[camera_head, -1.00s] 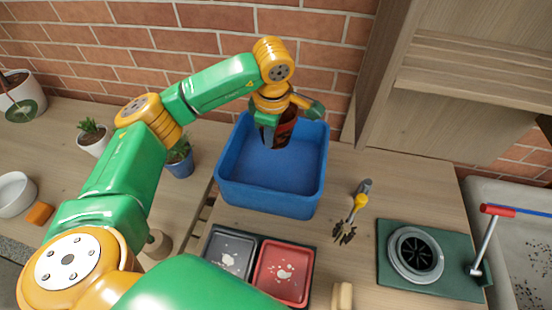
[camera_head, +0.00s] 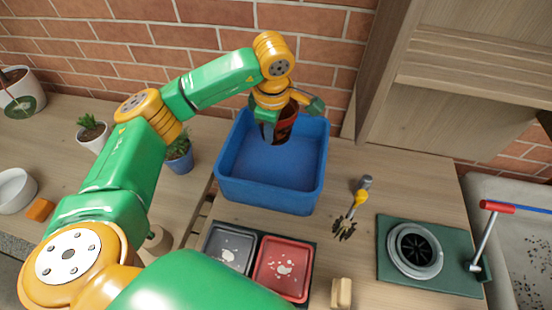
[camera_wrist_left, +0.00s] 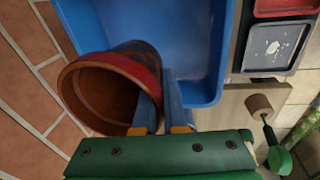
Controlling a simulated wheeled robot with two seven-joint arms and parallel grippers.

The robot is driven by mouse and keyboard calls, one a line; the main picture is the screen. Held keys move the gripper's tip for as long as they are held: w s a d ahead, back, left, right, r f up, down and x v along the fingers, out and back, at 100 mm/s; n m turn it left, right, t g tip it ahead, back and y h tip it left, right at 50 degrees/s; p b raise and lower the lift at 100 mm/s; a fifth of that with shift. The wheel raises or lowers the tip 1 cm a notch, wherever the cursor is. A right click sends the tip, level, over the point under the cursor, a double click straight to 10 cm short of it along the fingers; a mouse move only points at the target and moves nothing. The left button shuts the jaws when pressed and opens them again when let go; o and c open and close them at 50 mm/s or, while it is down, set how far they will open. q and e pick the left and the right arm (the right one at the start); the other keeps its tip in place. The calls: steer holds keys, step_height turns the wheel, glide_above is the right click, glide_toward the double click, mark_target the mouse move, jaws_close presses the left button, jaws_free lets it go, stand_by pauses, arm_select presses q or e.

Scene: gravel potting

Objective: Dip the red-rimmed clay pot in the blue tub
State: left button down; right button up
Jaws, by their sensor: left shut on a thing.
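The red-rimmed clay pot (camera_head: 285,122) is brown with a dark red band. It hangs tilted over the far part of the blue tub (camera_head: 265,196). My left gripper (camera_head: 290,117) is shut on the pot's wall. In the left wrist view, the pot (camera_wrist_left: 100,92) shows its open mouth and looks empty, with the gripper's fingers (camera_wrist_left: 160,113) at its wall. The tub (camera_wrist_left: 205,90) lies behind and beside it there. I cannot tell whether the pot's lower end touches anything in the tub. My right gripper is out of view.
A grey dish and a red dish (camera_head: 284,268) stand in front of the tub. A small hand fork (camera_head: 352,212) lies to its right, then a green plate with a round drain (camera_head: 415,250). A blue-potted plant (camera_head: 180,158) stands close on its left. A brick wall rises behind.

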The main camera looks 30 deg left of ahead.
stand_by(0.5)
arm_select(q)
step_height(320, 180, up, 3)
steer(key=shift+r+p, duration=0.1)
steer(key=shift+p, duration=1.15)
